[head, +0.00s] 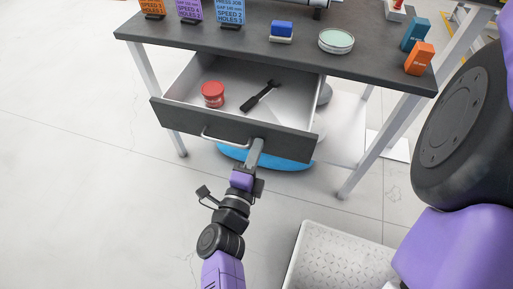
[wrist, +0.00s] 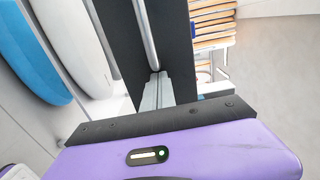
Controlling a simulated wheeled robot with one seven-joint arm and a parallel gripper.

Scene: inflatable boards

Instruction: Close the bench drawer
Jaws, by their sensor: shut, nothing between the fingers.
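The bench drawer (head: 235,131) is pulled out beneath the dark bench top (head: 250,36). Its front panel is dark grey with a pale bar handle (head: 226,142). Inside it lie a red round jar (head: 213,94) and a black tool (head: 260,95). My gripper (head: 256,146) is shut and empty, its fingertips at the drawer front by the right end of the handle. In the wrist view the grey fingers (wrist: 155,90) reach to the dark front panel (wrist: 172,40) beside the handle bar (wrist: 146,35). I cannot tell whether they touch it.
On the bench top stand sign cards (head: 231,10), a blue-and-white block (head: 281,32), a round green-topped dish (head: 336,41), and teal (head: 415,34) and orange (head: 419,58) boxes. A blue item (head: 270,160) lies below the drawer. Floor at left is clear.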

